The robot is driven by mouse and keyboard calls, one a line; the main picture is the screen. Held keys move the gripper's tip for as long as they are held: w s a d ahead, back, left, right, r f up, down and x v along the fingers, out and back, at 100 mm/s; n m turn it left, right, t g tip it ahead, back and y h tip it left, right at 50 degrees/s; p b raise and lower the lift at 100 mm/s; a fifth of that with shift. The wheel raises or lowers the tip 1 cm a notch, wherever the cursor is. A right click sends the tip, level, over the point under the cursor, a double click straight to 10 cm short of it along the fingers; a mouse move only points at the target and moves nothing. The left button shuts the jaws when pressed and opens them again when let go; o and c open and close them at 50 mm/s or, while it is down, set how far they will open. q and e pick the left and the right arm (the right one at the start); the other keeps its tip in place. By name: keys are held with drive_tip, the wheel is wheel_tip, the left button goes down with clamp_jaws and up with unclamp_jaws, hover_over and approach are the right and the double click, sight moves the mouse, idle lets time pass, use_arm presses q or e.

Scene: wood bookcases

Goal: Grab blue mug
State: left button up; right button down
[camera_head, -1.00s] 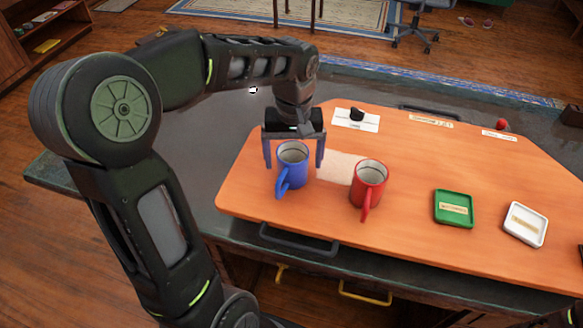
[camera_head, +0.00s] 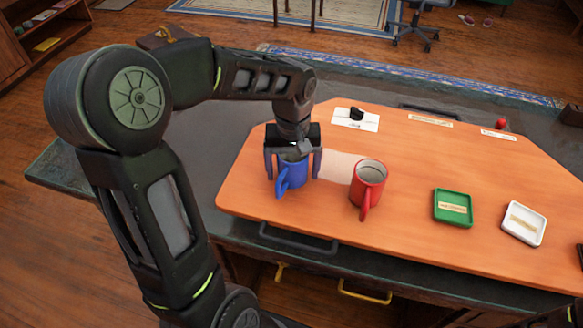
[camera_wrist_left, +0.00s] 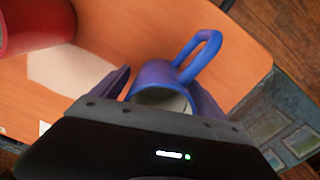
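The blue mug (camera_head: 293,174) stands upright on the orange tabletop board, its handle toward the front left. My left gripper (camera_head: 293,172) is open above and around it, one finger on each side of the mug, with gaps showing. The wrist view also shows the blue mug (camera_wrist_left: 166,84) between the two spread fingers of my left gripper (camera_wrist_left: 160,90), handle pointing away. The gripper's palm hides part of the mug's rim. My right gripper is not in view.
A red mug (camera_head: 368,183) stands close to the right of the blue one. A green coaster (camera_head: 453,208) and a white coaster (camera_head: 524,223) lie farther right. A pale mat (camera_head: 340,167) lies between the mugs. A white card with a black knob (camera_head: 356,118) lies behind.

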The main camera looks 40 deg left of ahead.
use_arm(q)
drive_tip(key=c, duration=1.6)
drive_tip(key=shift+r, duration=0.15)
wheel_tip(320, 180, up, 10)
drive_tip(key=shift+f, duration=0.1)
